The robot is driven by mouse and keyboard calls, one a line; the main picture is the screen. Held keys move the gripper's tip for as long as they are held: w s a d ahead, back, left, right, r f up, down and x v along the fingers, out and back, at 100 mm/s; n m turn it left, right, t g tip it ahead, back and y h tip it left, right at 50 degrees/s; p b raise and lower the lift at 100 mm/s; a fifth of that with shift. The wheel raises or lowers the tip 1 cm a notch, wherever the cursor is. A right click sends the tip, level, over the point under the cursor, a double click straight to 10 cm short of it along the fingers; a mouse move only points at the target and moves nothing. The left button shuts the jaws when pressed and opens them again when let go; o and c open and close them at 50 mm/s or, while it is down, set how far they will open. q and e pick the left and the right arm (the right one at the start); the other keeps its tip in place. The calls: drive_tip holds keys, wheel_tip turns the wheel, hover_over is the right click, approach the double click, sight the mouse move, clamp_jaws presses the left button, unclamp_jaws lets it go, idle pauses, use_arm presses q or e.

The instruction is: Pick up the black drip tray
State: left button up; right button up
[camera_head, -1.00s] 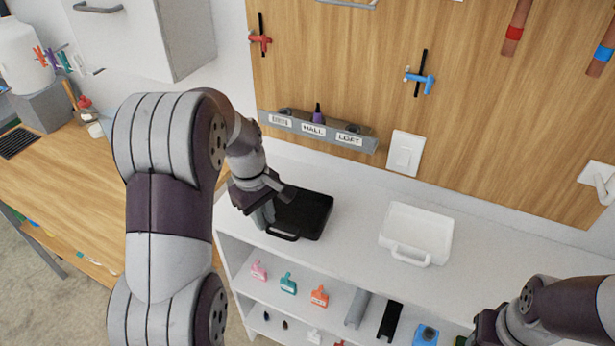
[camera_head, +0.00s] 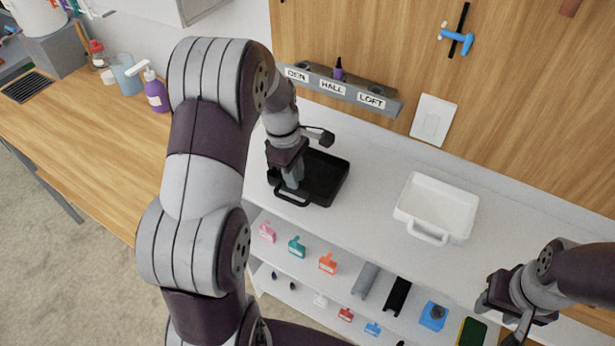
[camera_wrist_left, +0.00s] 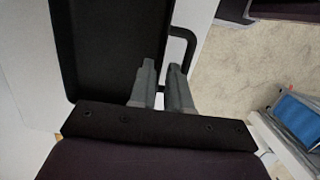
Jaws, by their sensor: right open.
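The black drip tray (camera_head: 325,178) lies flat on the white shelf unit's top, its loop handle (camera_head: 292,198) toward the front. In the left wrist view the tray (camera_wrist_left: 100,50) fills the upper left and its handle (camera_wrist_left: 193,50) sticks out to the right. My left gripper (camera_head: 293,183) points down at the tray's handle side. My right gripper (camera_head: 500,318) is open and empty at the lower right.
A white tray (camera_head: 440,200) stands to the right on the same top (camera_head: 375,200). Small coloured items and dark and grey bars sit on the shelves below. A labelled grey rack (camera_head: 345,90) is on the wall behind. A wooden bench (camera_head: 90,155) is at the left.

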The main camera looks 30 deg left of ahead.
use_arm(q)
drive_tip(key=f, duration=0.4)
drive_tip(key=shift+s+d, duration=0.2)
drive_tip(key=shift+d, duration=0.05)
drive_tip(key=shift+w+f, duration=0.15)
clamp_jaws()
